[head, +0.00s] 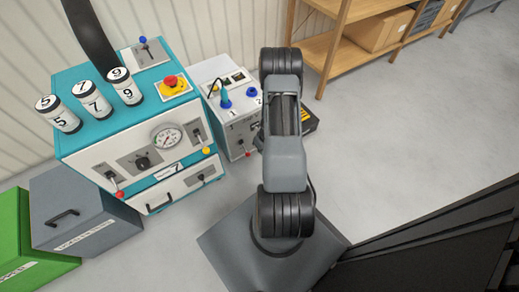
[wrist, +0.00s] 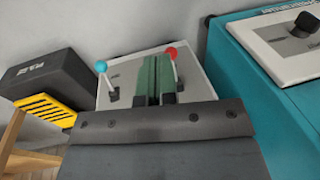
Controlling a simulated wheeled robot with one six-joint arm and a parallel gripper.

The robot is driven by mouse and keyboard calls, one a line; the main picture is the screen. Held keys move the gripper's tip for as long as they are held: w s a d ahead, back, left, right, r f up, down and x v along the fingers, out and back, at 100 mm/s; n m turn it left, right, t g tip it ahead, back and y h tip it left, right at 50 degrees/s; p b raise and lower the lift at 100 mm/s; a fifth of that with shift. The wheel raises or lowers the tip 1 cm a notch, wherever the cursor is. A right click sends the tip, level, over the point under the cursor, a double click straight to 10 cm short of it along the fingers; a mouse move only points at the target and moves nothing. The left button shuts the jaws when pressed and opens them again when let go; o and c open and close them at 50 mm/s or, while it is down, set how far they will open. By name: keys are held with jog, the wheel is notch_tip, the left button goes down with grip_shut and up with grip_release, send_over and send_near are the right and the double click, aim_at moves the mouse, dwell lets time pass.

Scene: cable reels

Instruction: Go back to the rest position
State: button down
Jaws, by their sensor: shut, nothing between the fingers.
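My gripper (wrist: 157,76) shows in the wrist view as two narrow green fingers side by side, shut with nothing between them. The fingers are in front of a pale panel (wrist: 120,72), between a blue-knobbed lever (wrist: 102,68) and a red-knobbed lever (wrist: 172,54). I cannot tell whether they touch the panel. In the head view my arm stretches away from my base, and the gripper is hidden behind it.
A teal cabinet (head: 78,147) with a gauge, levers and numbered cylinders stands left of my arm. Beside it is a white box (head: 214,70). A black-and-yellow case (wrist: 45,80) is at left in the wrist view.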

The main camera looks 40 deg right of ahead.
jog(key=shift+s+d+r, duration=0.15)
jog(key=shift+s+r, duration=0.2)
jog(key=shift+s, duration=0.2)
